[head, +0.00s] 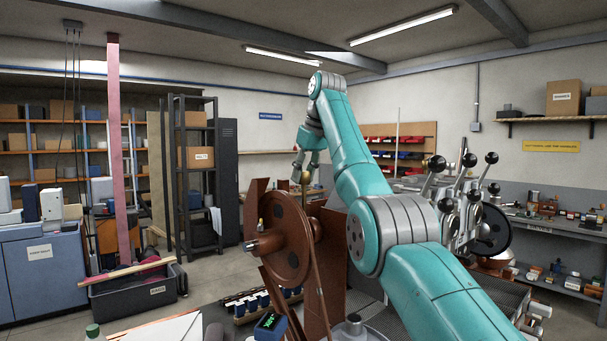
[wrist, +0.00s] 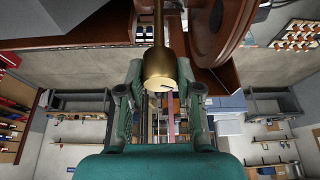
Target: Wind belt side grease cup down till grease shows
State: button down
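A brass grease cup (head: 304,178) stands behind the brown wheel in the head view. In the wrist view the brass cup (wrist: 159,66) shows large, its pale round end towards the camera and its narrow stem running away. My gripper (head: 308,160) points down just above the cup in the head view. In the wrist view its two fingers (wrist: 164,88) stand on either side of the cup, apart, with what looks like a small gap. Contact cannot be made out. No grease can be made out on the cup.
A large brown wheel (head: 284,238) with a belt stands close beside the cup, and it also shows in the wrist view (wrist: 217,28). Several black-knobbed levers (head: 476,162) rise right of my arm.

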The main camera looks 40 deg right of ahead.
jog(key=shift+m+h, duration=0.9)
jog(key=shift+m, duration=1.4)
jog(key=c, duration=0.8)
grip_release()
jog(key=shift+o, duration=0.2)
